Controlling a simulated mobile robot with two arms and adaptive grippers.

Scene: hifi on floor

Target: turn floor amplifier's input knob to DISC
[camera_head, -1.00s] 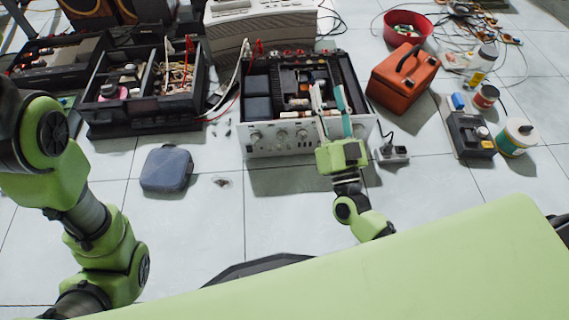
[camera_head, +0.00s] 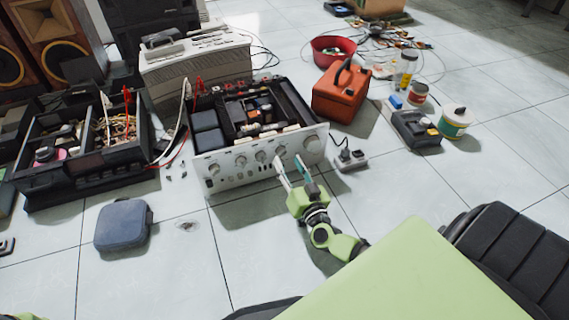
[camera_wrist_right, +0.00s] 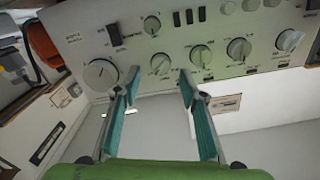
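The floor amplifier (camera_head: 238,174) has its lid off and its silver front panel towards me. Several knobs run along the panel, with a large knob (camera_head: 312,144) at its right end. My right gripper (camera_head: 289,159) is open and empty, with its fingertips close to the panel's right half. In the right wrist view the panel looks upside down. The open fingers (camera_wrist_right: 158,74) straddle the area below a small silver knob (camera_wrist_right: 160,64), apart from it. The large knob (camera_wrist_right: 100,74) is left of them. The labels are too small to read, so I cannot tell which knob is input.
A power strip (camera_head: 351,160) lies right of the amplifier, and an orange case (camera_head: 340,95) stands behind it. An open black chassis (camera_head: 85,175) is at the left, with red and white cables between. A blue-grey pouch (camera_head: 122,226) lies in front.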

